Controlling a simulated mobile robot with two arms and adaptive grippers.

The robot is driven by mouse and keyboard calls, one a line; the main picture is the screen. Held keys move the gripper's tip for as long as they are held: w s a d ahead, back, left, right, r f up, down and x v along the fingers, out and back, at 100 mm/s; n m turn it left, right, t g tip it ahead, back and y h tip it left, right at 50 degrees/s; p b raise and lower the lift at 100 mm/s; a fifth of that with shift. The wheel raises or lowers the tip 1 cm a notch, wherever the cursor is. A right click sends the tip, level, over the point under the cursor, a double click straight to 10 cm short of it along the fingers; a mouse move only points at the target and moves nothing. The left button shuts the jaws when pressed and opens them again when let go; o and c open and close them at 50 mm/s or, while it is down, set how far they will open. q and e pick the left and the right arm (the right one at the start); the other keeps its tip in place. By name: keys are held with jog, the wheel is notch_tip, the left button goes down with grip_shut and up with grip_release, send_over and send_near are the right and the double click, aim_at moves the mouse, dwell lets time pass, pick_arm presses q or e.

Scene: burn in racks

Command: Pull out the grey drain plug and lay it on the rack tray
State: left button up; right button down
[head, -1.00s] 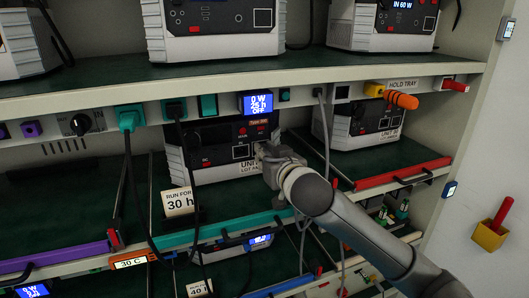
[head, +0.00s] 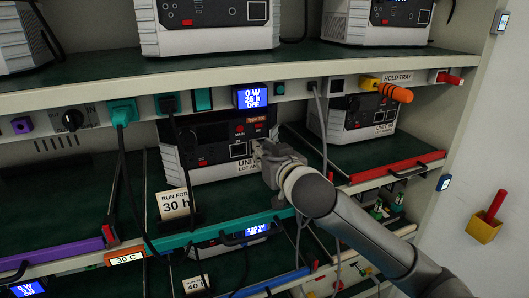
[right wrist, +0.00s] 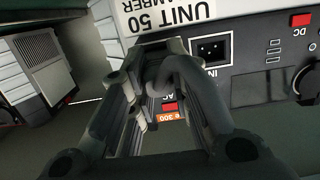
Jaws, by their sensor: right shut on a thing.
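My right gripper (head: 260,152) is at the lower right of the front of a grey and black unit (head: 215,150) in the middle bay. In the right wrist view, it (right wrist: 155,72) is shut on a small grey piece, apparently the grey drain plug (right wrist: 157,88), mostly hidden by the fingers. A grey lead seems to curve away from it. I cannot tell whether the plug is still seated. An IN inlet (right wrist: 209,49) beside the fingers looks empty. The dark green rack tray with a teal front edge (head: 180,240) lies under the unit. My left gripper is not in view.
A "RUN FOR 30 h" card (head: 175,204) stands on the tray's left. A grey cable (head: 322,130) hangs right of the unit. A red-edged tray (head: 395,167) carries another unit (head: 352,115). Bare green tray surface shows in front of the unit.

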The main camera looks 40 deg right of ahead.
jog(key=shift+s, duration=0.2)
jog(key=shift+v, duration=0.85)
jog(key=shift+f, duration=0.25)
jog(key=c, duration=1.3)
grip_release()
jog(key=shift+r, duration=0.15)
jog(key=shift+r, duration=4.85)
jog(key=shift+f, duration=0.1)
